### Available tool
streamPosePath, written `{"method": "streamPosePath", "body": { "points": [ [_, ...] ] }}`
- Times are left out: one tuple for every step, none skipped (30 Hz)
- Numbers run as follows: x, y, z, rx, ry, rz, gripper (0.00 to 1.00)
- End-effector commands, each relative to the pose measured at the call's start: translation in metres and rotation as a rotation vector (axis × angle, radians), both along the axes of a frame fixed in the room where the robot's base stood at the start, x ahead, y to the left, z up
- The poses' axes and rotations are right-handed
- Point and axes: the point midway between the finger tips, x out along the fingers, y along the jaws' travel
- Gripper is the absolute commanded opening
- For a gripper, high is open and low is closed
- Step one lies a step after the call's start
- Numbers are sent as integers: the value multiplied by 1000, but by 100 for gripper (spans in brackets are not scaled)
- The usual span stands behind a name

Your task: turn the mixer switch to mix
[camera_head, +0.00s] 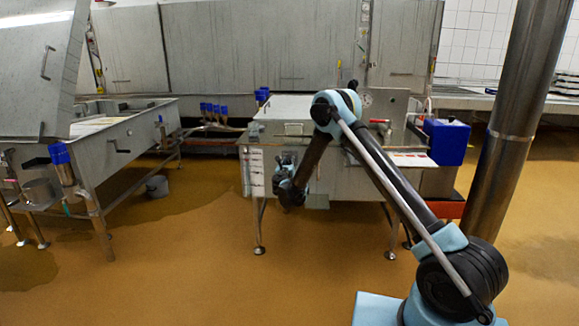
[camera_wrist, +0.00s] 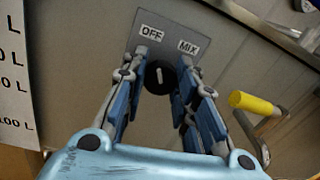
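The mixer switch (camera_wrist: 159,77) is a round black knob with a white mark, on a grey plate (camera_wrist: 167,32) labelled OFF at left and MIX at right. The white mark stands roughly upright in the picture, between the two labels. My gripper (camera_wrist: 163,58) is open, with one blue-padded finger on each side of the knob. I cannot tell whether either finger touches it. In the head view my gripper (camera_head: 284,162) is at the front left of the steel machine (camera_head: 345,180); the switch is hidden there.
A yellow-handled lever (camera_wrist: 254,103) is right of my gripper. A white litre scale (camera_wrist: 14,75) is on the left, also on the machine's left corner in the head view. A steel vat (camera_head: 125,150) stands left, a steel column (camera_head: 505,130) right. Open floor (camera_head: 180,250) lies in front.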

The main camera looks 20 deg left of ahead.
Motion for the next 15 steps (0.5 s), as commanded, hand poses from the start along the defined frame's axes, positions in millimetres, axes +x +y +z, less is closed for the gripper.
{"method": "streamPosePath", "body": {
  "points": [
    [0,0,0,0,0,0,2],
    [0,0,0,0,0,0,2],
    [0,0,0,0,0,-1,2],
    [0,0,0,0,0,-1,2],
    [0,0,0,1,0,-1,2],
    [0,0,0,2,0,-1,2],
    [0,0,0,4,0,-1,2],
    [0,0,0,7,2,-1,2],
    [0,0,0,13,3,-1,2],
    [0,0,0,18,5,-1,2],
    [0,-1,0,26,6,-1,2],
    [0,-1,0,38,9,-1,2],
    [0,-1,0,48,12,-1,2],
    [0,-1,0,61,15,-1,2],
    [0,-1,0,80,19,-1,2]
  ]
}}
